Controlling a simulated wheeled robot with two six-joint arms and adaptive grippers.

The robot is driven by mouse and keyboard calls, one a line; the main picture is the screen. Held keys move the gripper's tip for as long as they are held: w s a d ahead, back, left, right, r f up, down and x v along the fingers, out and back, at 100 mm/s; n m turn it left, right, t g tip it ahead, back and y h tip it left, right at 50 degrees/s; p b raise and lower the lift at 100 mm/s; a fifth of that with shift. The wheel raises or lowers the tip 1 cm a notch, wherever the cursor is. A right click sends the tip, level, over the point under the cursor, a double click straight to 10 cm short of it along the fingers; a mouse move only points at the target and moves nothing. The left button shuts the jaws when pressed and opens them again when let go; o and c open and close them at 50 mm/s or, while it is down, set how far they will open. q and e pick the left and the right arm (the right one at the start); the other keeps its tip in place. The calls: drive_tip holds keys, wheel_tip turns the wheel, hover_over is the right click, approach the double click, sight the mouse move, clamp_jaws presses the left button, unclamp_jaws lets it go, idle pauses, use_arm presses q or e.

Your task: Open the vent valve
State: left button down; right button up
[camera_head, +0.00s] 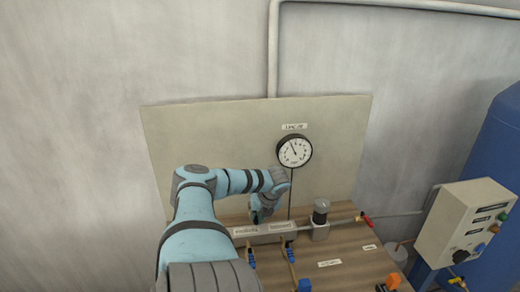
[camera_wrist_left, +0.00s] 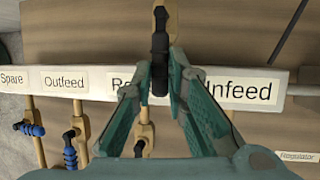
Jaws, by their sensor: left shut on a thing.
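A black valve handle (camera_wrist_left: 160,45) stands up behind the white manifold bar (camera_wrist_left: 90,80), in the middle of the left wrist view. Its brass body (camera_wrist_left: 169,16) shows at the top. My left gripper (camera_wrist_left: 160,72) is shut on the lower part of this black handle, with one teal finger on each side. In the head view my left gripper (camera_head: 262,208) is at the manifold (camera_head: 275,229), and the handle is hidden there. No label that I can read names this valve as the vent. My right gripper is not in view.
Labels read Spare (camera_wrist_left: 12,80) and Outfeed (camera_wrist_left: 63,81); another is partly covered by my finger. Blue-fitted branch valves (camera_wrist_left: 70,155) hang in front of the bar. A gauge (camera_head: 294,151), a grey cylinder (camera_head: 320,215) and a red-handled valve (camera_head: 367,221) stand farther right.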

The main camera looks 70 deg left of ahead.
use_arm(q)
drive_tip(key=c, duration=1.6)
unclamp_jaws()
drive_tip(key=shift+w+a+f, duration=0.1)
drive_tip(key=shift+r, duration=0.6)
drive_tip(key=w+d, duration=0.1)
drive_tip(key=d, duration=0.3)
drive_tip(key=w+d, duration=0.1)
drive_tip(key=d, duration=0.3)
drive_tip(key=w+d, duration=0.1)
drive_tip(key=d, duration=0.3)
drive_tip(key=shift+w, duration=0.3)
